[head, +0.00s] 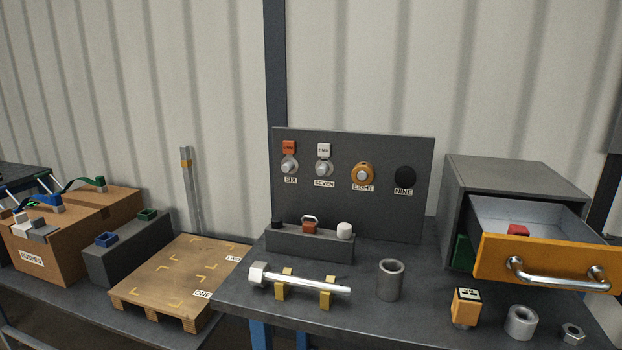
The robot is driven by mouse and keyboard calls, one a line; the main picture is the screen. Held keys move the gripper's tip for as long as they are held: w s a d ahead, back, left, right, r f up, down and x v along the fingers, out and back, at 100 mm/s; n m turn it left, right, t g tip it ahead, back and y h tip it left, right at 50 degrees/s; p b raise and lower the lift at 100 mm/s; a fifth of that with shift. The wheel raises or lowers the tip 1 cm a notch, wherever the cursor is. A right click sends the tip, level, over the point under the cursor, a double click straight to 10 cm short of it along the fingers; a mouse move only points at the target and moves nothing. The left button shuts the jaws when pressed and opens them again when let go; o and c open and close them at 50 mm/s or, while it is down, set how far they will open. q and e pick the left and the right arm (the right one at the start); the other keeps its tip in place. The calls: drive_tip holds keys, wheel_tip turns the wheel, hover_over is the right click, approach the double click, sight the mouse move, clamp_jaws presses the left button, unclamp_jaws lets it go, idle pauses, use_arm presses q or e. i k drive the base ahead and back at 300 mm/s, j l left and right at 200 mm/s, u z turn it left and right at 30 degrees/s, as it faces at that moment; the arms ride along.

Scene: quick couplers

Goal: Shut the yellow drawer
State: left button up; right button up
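The yellow drawer (500,257) is pulled out of the grey cabinet (465,180) at the right of the table. Its orange-yellow front carries a silver bar handle (555,277). A red block (518,230) lies inside the drawer, near the front. Neither of my grippers shows in the head view.
A bolt on yellow rests (305,282), a metal cup (390,280), a yellow-sided block (466,306), a ring (521,322) and a nut (572,333) stand in front. A pallet (175,280) lies left.

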sight(561, 251)
drive_tip(key=z, duration=1.25)
drive_tip(key=i+u, duration=0.1)
drive_tip(key=i, duration=0.25)
